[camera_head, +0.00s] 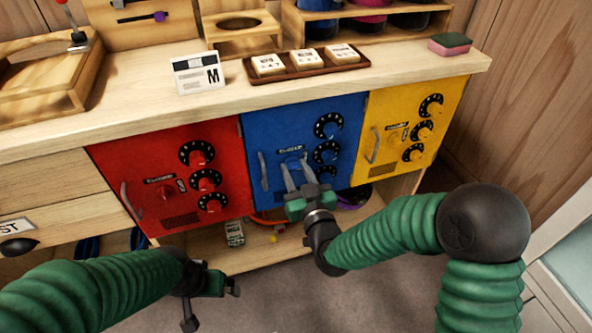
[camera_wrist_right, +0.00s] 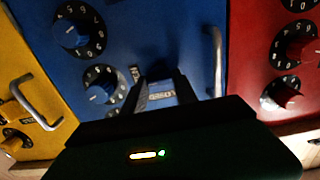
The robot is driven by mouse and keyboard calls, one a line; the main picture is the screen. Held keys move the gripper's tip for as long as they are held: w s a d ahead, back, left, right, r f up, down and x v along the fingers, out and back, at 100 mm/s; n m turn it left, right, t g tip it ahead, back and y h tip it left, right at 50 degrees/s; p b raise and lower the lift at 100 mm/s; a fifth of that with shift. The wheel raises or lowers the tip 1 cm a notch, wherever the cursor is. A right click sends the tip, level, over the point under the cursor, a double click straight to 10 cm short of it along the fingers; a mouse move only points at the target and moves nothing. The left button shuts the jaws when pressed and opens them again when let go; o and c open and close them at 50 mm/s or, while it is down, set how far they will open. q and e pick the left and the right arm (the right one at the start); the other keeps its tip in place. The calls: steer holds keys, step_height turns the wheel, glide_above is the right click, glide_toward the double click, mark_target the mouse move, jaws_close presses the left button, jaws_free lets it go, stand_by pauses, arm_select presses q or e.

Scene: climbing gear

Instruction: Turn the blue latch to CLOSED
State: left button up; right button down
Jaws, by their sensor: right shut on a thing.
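The blue door (camera_head: 262,125) is on the front of the bench, between a red and a yellow door. Its blue latch (camera_head: 293,162) sits left of the door's dials. My right gripper (camera_head: 296,168) reaches up to the door from below and its fingers are shut on the latch. In the right wrist view, the blue door (camera_wrist_right: 180,35) fills the middle and the fingers (camera_wrist_right: 165,85) frame a light label that seems to read CLOSED. The fingers hide most of the latch, so I cannot tell its angle. My left gripper (camera_head: 212,300) is open and empty at the lower left, apart from everything.
The red door (camera_head: 125,165) and yellow door (camera_head: 385,100) have handles and dials. The blue door's handle (camera_head: 263,171) is left of the latch. An open shelf (camera_head: 205,262) with small items lies below. A tray of tiles (camera_head: 305,75) and a sponge (camera_head: 450,44) are on the bench.

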steer(key=shift+n, duration=0.3)
steer(key=n, duration=0.4)
steer(key=shift+a+b, duration=0.15)
steer(key=shift+b, duration=0.15)
steer(key=n, duration=0.5)
steer(key=shift+a, duration=0.1)
steer(key=n, duration=0.4)
steer(key=shift+s+f, duration=0.1)
steer(key=shift+f, duration=0.05)
steer(key=shift+f+n+p, duration=0.2)
steer(key=shift+n+p, duration=0.3)
steer(key=shift+n, duration=1.7)
steer(key=shift+s, duration=0.1)
steer(key=c, duration=1.2)
jaws_free()
steer(key=shift+o, duration=1.2)
steer(key=shift+a, duration=0.1)
